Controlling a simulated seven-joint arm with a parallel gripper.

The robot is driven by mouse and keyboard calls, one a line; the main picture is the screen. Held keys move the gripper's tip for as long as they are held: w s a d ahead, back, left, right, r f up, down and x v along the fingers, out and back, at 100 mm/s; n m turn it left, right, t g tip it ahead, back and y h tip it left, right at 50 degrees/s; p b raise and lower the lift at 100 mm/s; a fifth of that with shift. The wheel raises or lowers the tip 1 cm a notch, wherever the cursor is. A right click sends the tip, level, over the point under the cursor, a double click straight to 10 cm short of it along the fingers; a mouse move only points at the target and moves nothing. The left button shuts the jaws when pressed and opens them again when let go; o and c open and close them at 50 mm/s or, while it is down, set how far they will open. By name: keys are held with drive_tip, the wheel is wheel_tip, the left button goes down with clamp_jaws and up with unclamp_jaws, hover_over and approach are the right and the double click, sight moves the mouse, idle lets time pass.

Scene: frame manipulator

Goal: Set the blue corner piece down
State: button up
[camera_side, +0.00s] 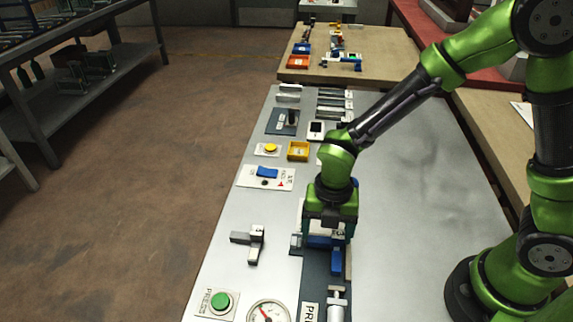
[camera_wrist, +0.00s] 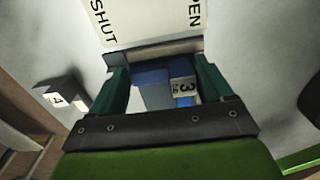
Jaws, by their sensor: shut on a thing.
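My gripper (camera_side: 328,228) points down over the dark fixture plate (camera_side: 313,285) at the front of the bench. In the wrist view my gripper (camera_wrist: 162,78) has its two green fingers on either side of the blue corner piece (camera_wrist: 152,92), shut on it. The piece carries a white label with a 3. In the side view the blue corner piece (camera_side: 336,262) shows below the fingers, low at the plate; its upper part is hidden by the gripper. I cannot tell whether it touches the plate.
A grey corner piece (camera_side: 249,241) labelled 4 lies left of the plate. A wooden bar (camera_side: 348,262) and a metal clamp (camera_side: 337,301) are close by at right and front. A green button (camera_side: 219,301) and a gauge (camera_side: 267,312) are at the front. Bench right is clear.

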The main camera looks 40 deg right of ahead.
drive_tip(key=shift+f, duration=0.35)
drive_tip(key=shift+f, duration=0.1)
drive_tip(key=o, duration=1)
drive_tip(key=shift+c, duration=0.2)
wheel_tip(320, 180, up, 12)
drive_tip(key=s+d+r+m+t+y, duration=0.1)
drive_tip(key=s+d+r+m+t, duration=0.2)
drive_tip(key=m, duration=1.2)
drive_tip(key=s+d+r+m+t, duration=0.3)
drive_tip(key=d+r+m, duration=0.4)
drive_tip(key=m, duration=0.9)
drive_tip(key=shift+s+d+r+t+y, duration=0.25)
drive_tip(key=shift+d+r+t+y, duration=0.25)
drive_tip(key=shift+d, duration=0.6)
drive_tip(key=shift+f, duration=0.15)
